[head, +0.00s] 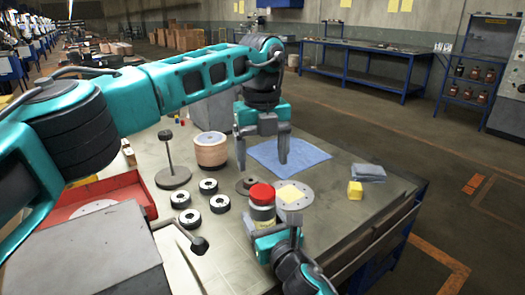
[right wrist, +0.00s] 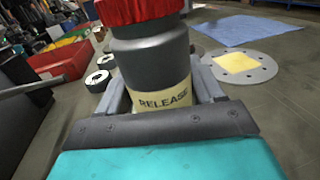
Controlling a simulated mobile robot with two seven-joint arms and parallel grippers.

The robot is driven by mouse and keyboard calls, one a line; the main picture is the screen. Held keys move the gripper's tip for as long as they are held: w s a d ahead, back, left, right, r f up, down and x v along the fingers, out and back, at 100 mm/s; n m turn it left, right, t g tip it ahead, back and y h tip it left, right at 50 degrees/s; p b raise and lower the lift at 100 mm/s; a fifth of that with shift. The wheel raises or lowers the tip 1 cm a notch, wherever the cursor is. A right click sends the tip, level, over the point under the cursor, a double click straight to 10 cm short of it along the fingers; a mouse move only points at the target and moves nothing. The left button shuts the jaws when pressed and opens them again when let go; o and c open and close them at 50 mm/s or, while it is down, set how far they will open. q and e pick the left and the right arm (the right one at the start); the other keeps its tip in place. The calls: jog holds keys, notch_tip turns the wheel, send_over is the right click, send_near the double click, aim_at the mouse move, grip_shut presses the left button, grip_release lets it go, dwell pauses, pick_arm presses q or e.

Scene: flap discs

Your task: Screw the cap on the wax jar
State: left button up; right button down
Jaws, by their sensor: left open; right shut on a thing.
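The wax jar (head: 262,212) is a dark grey jar with a cream label, standing upright near the front of the table. In the right wrist view the jar (right wrist: 152,62) shows the word "RELEASE". A red cap (head: 262,192) sits on top of the jar, and its ridged lower edge (right wrist: 138,10) shows in the wrist view; I cannot tell how tight it is. My right gripper (head: 272,236) is shut around the jar's lower part. My left gripper (head: 262,166) is open and empty, fingers pointing down, behind and above the cap.
A round plate (head: 308,200) with a yellow pad lies right of the jar. A blue cloth (head: 310,160), a yellow block (head: 355,190), several black-and-white rings (head: 219,204), a disc stack (head: 211,150) and a red tray (head: 140,186) are around. The table's right side is mostly clear.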

aim_at(262, 191)
pick_arm(q)
jog(key=n, duration=0.6)
jog(key=shift+r, duration=0.2)
jog(key=n, duration=0.7)
jog(key=shift+r, duration=0.15)
jog(key=shift+f, duration=4.05)
